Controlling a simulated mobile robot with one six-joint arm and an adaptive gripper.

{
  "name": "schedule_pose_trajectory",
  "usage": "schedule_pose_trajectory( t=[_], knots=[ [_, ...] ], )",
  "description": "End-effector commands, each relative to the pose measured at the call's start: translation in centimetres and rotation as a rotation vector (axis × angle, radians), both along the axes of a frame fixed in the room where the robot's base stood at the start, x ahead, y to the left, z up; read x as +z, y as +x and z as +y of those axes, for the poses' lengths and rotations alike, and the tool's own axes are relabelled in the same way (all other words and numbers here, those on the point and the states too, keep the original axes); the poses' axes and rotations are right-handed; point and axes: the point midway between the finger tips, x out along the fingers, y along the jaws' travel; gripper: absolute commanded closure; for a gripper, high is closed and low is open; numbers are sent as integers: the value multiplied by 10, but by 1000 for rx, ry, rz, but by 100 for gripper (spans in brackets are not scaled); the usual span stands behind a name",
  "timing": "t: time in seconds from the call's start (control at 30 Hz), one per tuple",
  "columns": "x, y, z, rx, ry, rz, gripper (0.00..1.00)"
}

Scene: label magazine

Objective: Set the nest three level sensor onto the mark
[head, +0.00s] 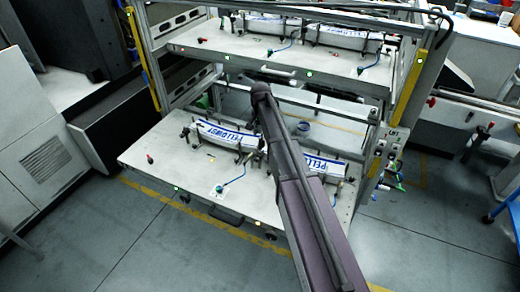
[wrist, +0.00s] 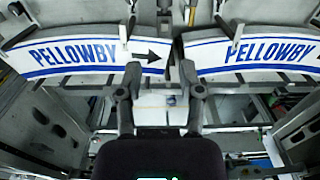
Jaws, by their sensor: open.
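My gripper (wrist: 160,92) is open, with nothing between its dark fingers in the wrist view. In the head view my arm crosses the lower tray, and its end is near the rack's middle opening. I cannot tell which belongs to nest three. My arm hides part of the lower tray.
Curved PELLOWBY label stacks stand in the lower nests, left (head: 228,138) and right (head: 322,166); two similar stacks also show in the wrist view, left (wrist: 75,54) and right (wrist: 255,52). Yellow-edged rack posts flank the trays. Floor in front is clear.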

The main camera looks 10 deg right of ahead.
Motion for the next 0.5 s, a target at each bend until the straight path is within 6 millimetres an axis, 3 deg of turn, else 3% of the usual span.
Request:
schedule_pose_trajectory(
  t=[0.1, 0.5],
  knots=[
    [5, 12, 0, -24, 0, 0, 51],
    [4, 12, -1, -29, 0, 0, 51]
  ],
)
